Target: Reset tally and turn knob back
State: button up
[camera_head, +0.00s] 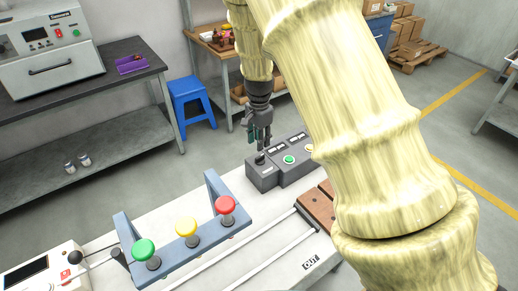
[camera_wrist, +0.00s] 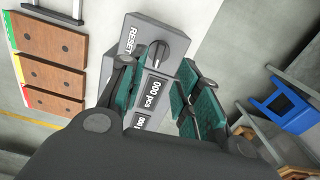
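A grey control box (camera_head: 266,178) stands on the white bench. Its dark knob (camera_wrist: 155,53) shows in the wrist view beside the RESET label (camera_wrist: 131,40). A tally display (camera_wrist: 154,92) reads "000 pcs". A second display (camera_wrist: 140,122) is partly hidden and its full reading cannot be made out. My gripper (camera_head: 259,147) points down over the left end of the box, close above the knob. In the wrist view my gripper (camera_wrist: 157,75) has its teal fingers spread apart with nothing between them. The knob shows just beyond the fingertips; contact is not visible.
Green (camera_head: 289,160) and yellow (camera_head: 309,148) buttons sit on the box. A blue frame (camera_head: 212,232) with green, yellow and red mushroom buttons stands in front. Brown wooden blocks (camera_wrist: 54,41) lie beside the box. A blue stool (camera_head: 191,100) stands behind on the floor.

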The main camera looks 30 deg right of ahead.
jog(key=shift+r, duration=1.9)
jog(key=shift+f, duration=0.1)
